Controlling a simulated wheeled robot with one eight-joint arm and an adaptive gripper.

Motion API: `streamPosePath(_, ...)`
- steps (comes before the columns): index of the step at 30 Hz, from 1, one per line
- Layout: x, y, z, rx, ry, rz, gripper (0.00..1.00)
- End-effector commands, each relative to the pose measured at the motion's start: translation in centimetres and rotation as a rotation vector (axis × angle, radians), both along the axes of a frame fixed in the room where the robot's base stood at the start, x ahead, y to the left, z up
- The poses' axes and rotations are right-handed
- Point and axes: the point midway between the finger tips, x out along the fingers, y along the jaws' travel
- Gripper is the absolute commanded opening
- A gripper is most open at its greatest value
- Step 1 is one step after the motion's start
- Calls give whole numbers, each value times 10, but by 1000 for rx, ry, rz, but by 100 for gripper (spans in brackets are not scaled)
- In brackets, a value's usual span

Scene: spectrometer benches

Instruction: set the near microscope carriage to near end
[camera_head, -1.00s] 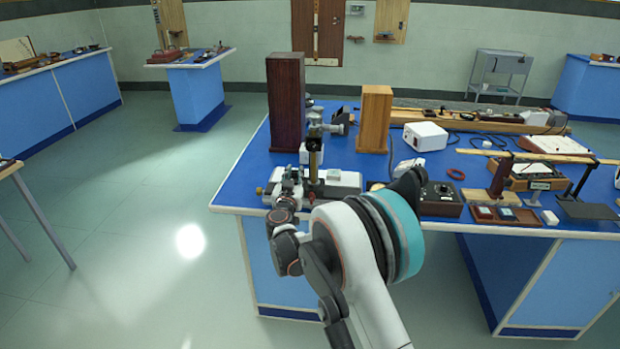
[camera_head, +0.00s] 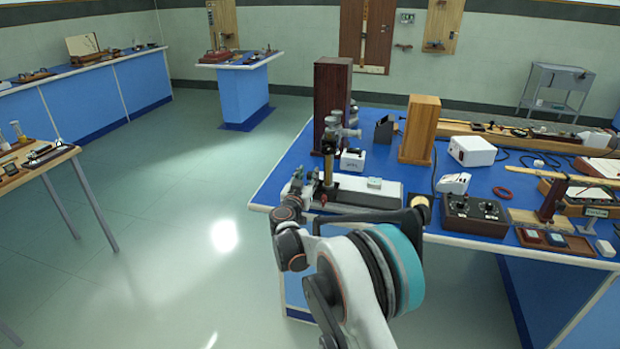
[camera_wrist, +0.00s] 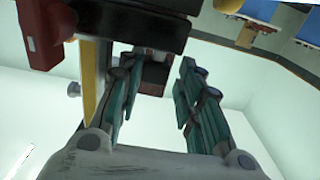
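The near microscope carriage, with its upright brass column (camera_head: 328,170), stands on the left part of a long white base (camera_head: 372,195) at the bench's near left corner. A small pale block lies on the base to the right of the column. My gripper (camera_wrist: 158,98) shows two teal-padded fingers with a gap between them in the wrist view. A dark and reddish block (camera_wrist: 155,72) shows between and beyond the fingertips; contact cannot be told. In the head view my arm hides most of the gripper, beside the left end of the base.
A dark wooden cabinet (camera_head: 331,100) and a lighter wooden block (camera_head: 419,130) stand behind. A black control box (camera_head: 474,215) sits right of the base. Floor to the left is clear, up to a wooden table (camera_head: 40,160).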

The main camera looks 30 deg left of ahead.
Motion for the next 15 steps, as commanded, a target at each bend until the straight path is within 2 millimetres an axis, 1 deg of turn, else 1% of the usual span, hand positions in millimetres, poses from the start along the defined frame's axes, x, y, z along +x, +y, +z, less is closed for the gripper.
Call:
streamPosePath(10, 0, -2, -1, 0, 0, -3, 42)
streamPosePath(13, -7, -3, -1, 0, 0, -3, 42)
streamPosePath(15, -15, -5, -1, 0, 1, -3, 42)
